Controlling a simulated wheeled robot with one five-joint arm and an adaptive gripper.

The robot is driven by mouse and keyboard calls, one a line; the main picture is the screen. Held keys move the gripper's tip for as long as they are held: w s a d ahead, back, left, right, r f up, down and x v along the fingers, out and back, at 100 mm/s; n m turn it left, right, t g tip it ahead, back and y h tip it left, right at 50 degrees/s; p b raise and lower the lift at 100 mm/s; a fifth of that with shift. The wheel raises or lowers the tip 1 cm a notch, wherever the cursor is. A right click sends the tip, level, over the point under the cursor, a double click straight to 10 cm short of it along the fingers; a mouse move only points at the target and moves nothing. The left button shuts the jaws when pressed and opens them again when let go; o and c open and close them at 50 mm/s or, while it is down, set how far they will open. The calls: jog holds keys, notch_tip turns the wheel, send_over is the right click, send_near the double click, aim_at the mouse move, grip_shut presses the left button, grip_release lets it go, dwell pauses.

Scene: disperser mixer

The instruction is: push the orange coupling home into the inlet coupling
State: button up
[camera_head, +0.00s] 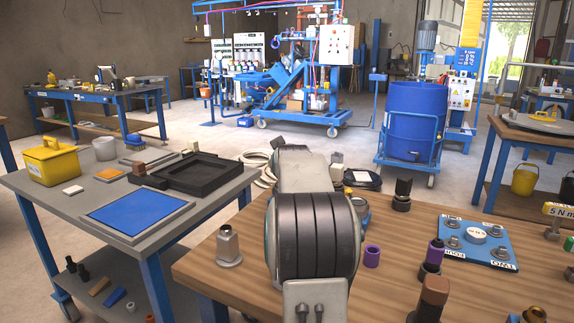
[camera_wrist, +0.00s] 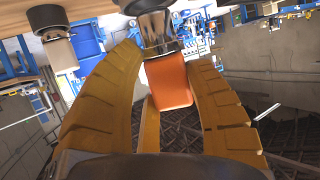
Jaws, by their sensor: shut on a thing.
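A shiny metal fitting (camera_wrist: 155,24), which looks like the inlet coupling, lies in line with the orange coupling at the top of the picture. The two appear to meet end to end; I cannot tell how deep one sits in the other. In the head view, my own arm hides my gripper, the orange coupling and the inlet coupling.
A grey metal fitting (camera_head: 229,246) stands on the wooden bench (camera_head: 215,282) left of my arm. A purple ring (camera_head: 372,256), a dark fitting (camera_head: 402,195) and a blue plate (camera_head: 478,255) with several studs are to the right. A blue drum (camera_head: 414,125) stands behind.

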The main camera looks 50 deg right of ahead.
jog(key=shift+f+b, duration=1.6)
jog(key=shift+f, duration=0.25)
jog(key=o, duration=1.3)
jog(key=shift+f, duration=0.15)
jog(key=shift+c, duration=0.2)
jog(key=shift+s, duration=0.1)
jog(key=shift+s+a+r, duration=0.15)
jog(key=shift+a+r, duration=0.05)
jog(key=shift+r, duration=0.05)
jog(key=v, duration=1.1)
jog(key=shift+s+a, duration=0.15)
jog(key=shift+s, duration=0.05)
